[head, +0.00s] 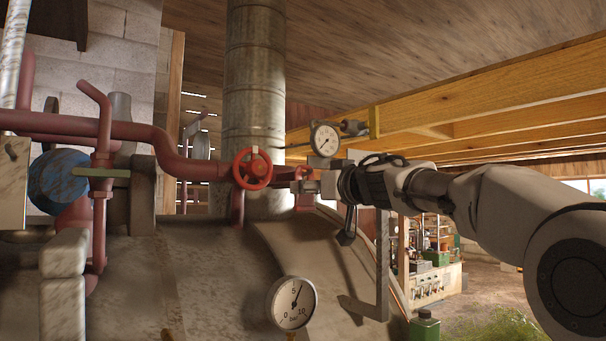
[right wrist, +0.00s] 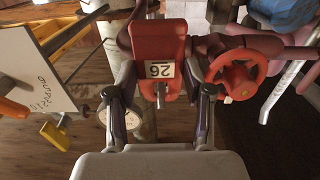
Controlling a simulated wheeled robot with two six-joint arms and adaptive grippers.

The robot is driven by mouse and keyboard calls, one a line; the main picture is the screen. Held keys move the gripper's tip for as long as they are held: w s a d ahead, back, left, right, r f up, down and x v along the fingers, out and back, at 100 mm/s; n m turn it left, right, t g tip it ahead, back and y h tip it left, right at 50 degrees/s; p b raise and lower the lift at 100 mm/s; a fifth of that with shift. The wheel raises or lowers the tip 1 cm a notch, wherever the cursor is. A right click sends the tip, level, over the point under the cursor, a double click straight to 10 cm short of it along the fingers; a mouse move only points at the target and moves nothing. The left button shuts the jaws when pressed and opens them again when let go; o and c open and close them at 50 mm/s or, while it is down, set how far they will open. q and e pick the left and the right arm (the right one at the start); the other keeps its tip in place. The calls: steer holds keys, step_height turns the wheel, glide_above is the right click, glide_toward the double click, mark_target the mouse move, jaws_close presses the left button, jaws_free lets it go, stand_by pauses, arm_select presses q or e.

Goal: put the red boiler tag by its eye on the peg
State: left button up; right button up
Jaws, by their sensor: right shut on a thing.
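The red tag (right wrist: 158,38) with a white number label fills the middle of the right wrist view. My right gripper (right wrist: 165,88) is shut on it, one finger on each side. A short grey metal stub (right wrist: 160,95), perhaps the peg, shows against the tag beside the label. I cannot tell whether it passes through the eye, which I cannot make out. In the head view my right gripper (head: 308,187) is above the boiler, just right of the red handwheel (head: 252,168); the tag is mostly hidden there. My left gripper is not in view.
A dial gauge (head: 325,139) stands just above my right gripper. Red pipes (head: 180,160) run in from the left, and a tall metal flue (head: 255,80) rises behind the handwheel. A larger gauge (head: 292,303) sits low on the boiler (head: 215,270).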

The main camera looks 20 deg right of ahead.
steer(key=shift+f, duration=0.2)
stand_by(0.7)
steer(key=o, duration=1.1)
